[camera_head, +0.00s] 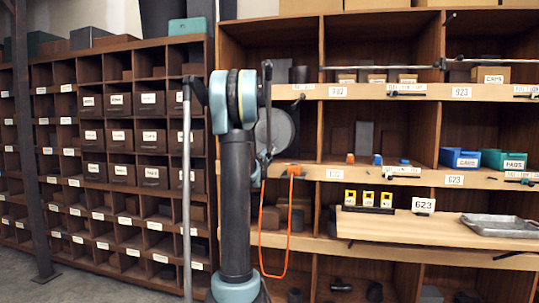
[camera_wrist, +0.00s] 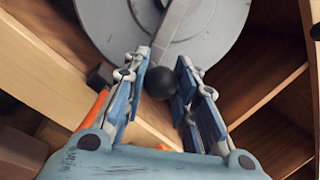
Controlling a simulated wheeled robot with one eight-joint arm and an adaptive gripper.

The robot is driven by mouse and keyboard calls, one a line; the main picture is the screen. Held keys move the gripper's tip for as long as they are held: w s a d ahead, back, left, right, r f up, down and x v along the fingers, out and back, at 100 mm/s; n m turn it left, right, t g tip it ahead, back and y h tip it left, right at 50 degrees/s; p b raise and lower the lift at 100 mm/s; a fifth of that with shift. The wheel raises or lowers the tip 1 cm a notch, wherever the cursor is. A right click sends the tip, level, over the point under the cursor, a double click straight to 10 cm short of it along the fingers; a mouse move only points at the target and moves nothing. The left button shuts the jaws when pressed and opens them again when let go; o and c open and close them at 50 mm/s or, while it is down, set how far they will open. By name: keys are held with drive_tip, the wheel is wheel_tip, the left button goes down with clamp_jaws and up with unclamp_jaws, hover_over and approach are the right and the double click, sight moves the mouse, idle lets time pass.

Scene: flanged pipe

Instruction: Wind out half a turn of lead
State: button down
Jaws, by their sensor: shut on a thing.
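A grey round reel (camera_head: 274,132) stands at the shelf front in the head view, partly hidden behind my arm. In the wrist view the reel (camera_wrist: 225,25) fills the top, with a flat grey crank arm (camera_wrist: 172,30) across its face. A black ball knob (camera_wrist: 159,84) sits at the crank's lower end. My gripper (camera_wrist: 162,76) has its blue fingers on either side of the knob and is shut on it. An orange lead (camera_head: 286,235) hangs in a long loop below the reel from an orange end piece (camera_head: 294,170). Orange also shows beside the left finger (camera_wrist: 92,108).
Wooden shelving (camera_head: 325,182) with labelled bays surrounds the reel. A wooden board (camera_head: 450,226) to the right carries yellow blocks (camera_head: 368,199), a 623 sign (camera_head: 423,205) and a metal tray (camera_head: 500,226). Blue (camera_head: 459,158) and green (camera_head: 503,160) bins stand above. Dark drawers (camera_head: 120,140) fill the left.

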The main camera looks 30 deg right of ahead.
drive_tip(key=c, duration=1.3)
unclamp_jaws()
drive_tip(key=v, duration=1.2)
drive_tip(key=shift+w+f, duration=0.1)
